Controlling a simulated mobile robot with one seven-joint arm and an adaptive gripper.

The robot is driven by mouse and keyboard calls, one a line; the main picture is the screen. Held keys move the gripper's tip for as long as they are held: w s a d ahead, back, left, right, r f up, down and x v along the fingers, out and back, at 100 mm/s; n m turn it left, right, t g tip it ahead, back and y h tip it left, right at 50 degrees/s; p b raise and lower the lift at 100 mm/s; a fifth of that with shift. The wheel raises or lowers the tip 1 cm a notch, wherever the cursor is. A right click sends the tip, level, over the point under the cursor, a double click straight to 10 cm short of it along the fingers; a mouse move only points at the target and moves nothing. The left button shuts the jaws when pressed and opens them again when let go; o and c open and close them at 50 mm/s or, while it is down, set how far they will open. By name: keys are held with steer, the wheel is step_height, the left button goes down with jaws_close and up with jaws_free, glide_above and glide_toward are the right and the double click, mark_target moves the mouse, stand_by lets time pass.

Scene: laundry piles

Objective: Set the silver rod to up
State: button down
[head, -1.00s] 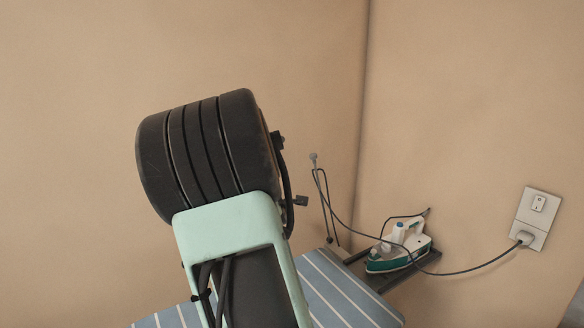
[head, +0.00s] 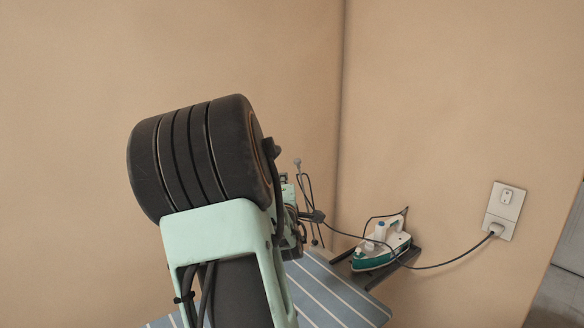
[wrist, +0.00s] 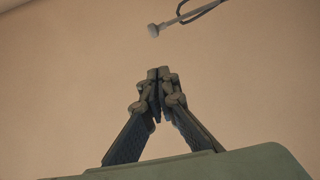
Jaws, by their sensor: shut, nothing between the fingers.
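The silver rod (head: 299,176) is thin with a round knob on top and stands, leaning slightly, behind the striped ironing board. Its lower part is partly hidden by my arm and a cable. In the wrist view the rod (wrist: 181,19) enters from the top, its knob end above and apart from my gripper's fingertips. My gripper (wrist: 158,74) is shut and empty there. In the head view my gripper (head: 317,216) shows as a small dark tip beside the rod, mostly hidden behind my arm; contact cannot be told from this view.
A white and teal iron (head: 383,247) rests on a dark stand at the far end of the blue striped ironing board (head: 325,292). Its dark cord runs to a wall outlet (head: 501,212). Beige walls meet in a corner behind the rod.

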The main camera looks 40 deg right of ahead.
steer(key=w+d+p, duration=0.2)
steer(key=w+d, duration=0.2)
steer(key=d, duration=0.3)
steer(key=shift+w+d+r, duration=0.2)
steer(key=shift+d+r, duration=0.05)
steer(key=shift+d, duration=0.1)
steer(key=s+d+r+m+g, duration=0.1)
steer(key=d+r, duration=0.1)
steer(key=d, duration=0.7)
steer(key=shift+s+d+r, duration=0.15)
steer(key=shift+d+r, duration=0.1)
steer(key=shift+d, duration=0.05)
steer(key=shift+r, duration=0.1)
